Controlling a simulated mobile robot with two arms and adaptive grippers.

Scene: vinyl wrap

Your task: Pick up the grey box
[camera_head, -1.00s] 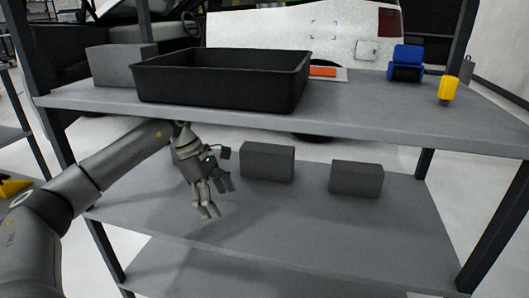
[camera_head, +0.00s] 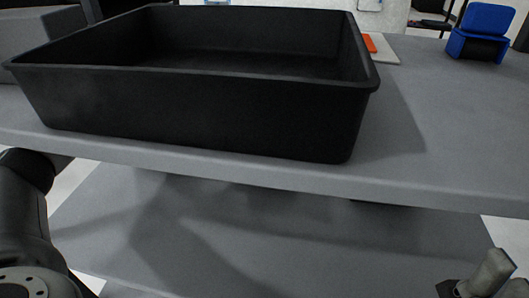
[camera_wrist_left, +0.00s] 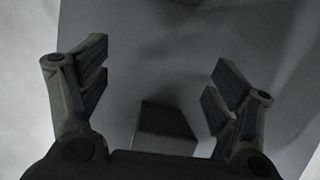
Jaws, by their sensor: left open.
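In the left wrist view, a dark grey box (camera_wrist_left: 165,122) shows between the fingers of my left gripper (camera_wrist_left: 156,75). The gripper is open, and I see no finger touching the box. In the head view my left arm (camera_head: 25,205) comes in at the lower left and its far end is hidden behind the upper shelf. The lower boxes are hidden there too. Another grey box (camera_head: 22,32) stands on the upper shelf at the far left, partly cut off. Part of a gripper (camera_head: 485,275), apparently my right one, shows at the bottom right; its jaw state is unclear.
A large black tray (camera_head: 190,110) stands on the upper shelf (camera_head: 440,140), close in front. A blue item (camera_head: 482,32) and a flat piece with orange (camera_head: 370,43) lie behind to the right. The lower shelf (camera_head: 300,255) is mostly bare and shadowed where visible.

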